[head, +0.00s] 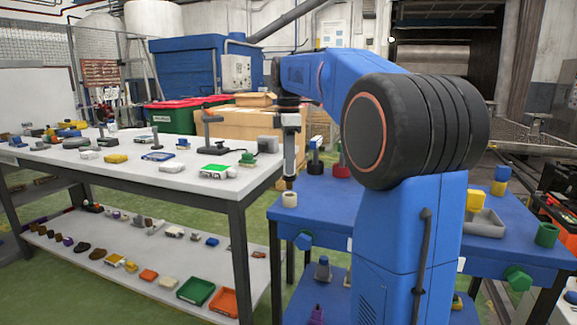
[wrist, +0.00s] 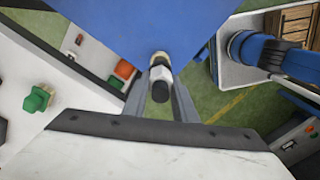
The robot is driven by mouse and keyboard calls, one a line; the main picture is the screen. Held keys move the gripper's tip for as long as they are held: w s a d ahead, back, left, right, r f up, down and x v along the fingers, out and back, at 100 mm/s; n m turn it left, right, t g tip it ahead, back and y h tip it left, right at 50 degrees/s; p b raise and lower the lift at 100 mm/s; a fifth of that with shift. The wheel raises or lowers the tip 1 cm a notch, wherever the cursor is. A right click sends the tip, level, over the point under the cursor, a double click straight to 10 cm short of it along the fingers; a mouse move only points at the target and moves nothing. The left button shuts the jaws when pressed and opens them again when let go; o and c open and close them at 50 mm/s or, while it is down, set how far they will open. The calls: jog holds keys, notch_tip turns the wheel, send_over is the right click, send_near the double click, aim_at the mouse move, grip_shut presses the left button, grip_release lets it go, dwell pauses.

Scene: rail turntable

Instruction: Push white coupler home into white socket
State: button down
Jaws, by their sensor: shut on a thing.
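My gripper (head: 289,178) points down at the left side of the blue table. In the wrist view its two grey fingers (wrist: 160,98) are shut on the white coupler (wrist: 160,73), a white collar with a dark round end facing the camera. A cream-white ring (head: 289,199), which looks like the white socket, is at the blue table's left edge, straight below the fingertips in the head view. A dark piece shows between fingers and ring. I cannot tell whether coupler and socket touch, or how deep the coupler sits; the far end is hidden.
The blue table (head: 335,207) carries a green ring (head: 547,234), a grey tray (head: 484,224) and red and green upright parts. A blue hexagonal part (head: 304,240) and a green one (head: 517,277) are at its front edge. A white workbench (head: 130,178) with many small parts stands left.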

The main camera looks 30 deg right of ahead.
jog(key=shift+r, duration=1.25)
jog(key=shift+r, duration=2.5)
